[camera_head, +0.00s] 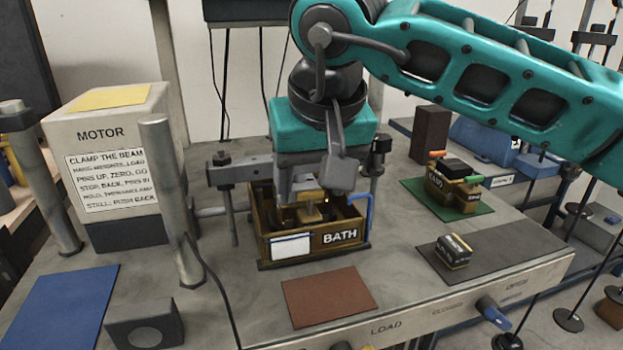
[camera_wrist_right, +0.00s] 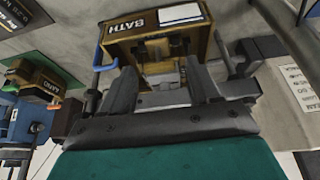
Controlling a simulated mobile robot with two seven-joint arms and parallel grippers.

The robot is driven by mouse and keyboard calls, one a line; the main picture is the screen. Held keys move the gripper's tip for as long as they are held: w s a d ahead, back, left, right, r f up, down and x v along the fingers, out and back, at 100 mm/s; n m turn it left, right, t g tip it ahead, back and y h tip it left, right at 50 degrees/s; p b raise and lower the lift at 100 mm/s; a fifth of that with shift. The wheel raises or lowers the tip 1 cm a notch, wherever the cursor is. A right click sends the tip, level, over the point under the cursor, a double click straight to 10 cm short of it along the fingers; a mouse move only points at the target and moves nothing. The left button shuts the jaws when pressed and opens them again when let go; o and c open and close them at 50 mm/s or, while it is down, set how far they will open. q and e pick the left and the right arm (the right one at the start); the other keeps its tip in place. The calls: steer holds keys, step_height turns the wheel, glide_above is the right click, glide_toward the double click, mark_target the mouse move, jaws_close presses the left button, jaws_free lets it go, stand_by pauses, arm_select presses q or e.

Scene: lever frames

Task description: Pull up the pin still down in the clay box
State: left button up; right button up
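A small brown box (camera_head: 437,187) stands on a green mat at the right of the bench. Its label is too small to read surely. It has an orange-handled pin (camera_head: 437,154) at its back left and a green-handled pin (camera_head: 474,179) at its right front. The box also shows at the left of the right wrist view (camera_wrist_right: 35,78). My right gripper (camera_head: 309,196) points down over the open box marked BATH (camera_head: 283,252), well left of the small box. In the wrist view its fingers (camera_wrist_right: 164,76) stand apart, with a tan block beyond them. My left gripper is out of view.
A blue hook-shaped handle (camera_head: 368,212) rises at the BATH box's right. Posts and a MOTOR housing (camera_head: 95,130) stand left. A small dark labelled block (camera_head: 453,251) sits on a black mat. The red-brown mat (camera_head: 327,296) and blue mat (camera_head: 58,307) are bare.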

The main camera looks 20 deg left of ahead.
arm_select(q)
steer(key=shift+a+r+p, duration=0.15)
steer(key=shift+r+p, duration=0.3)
steer(key=shift+p, duration=0.45)
arm_select(e)
steer(key=v, duration=1.3)
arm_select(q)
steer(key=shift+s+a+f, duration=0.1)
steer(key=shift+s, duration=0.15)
arm_select(e)
steer(key=shift+f, duration=0.1)
steer(key=shift+a, duration=0.1)
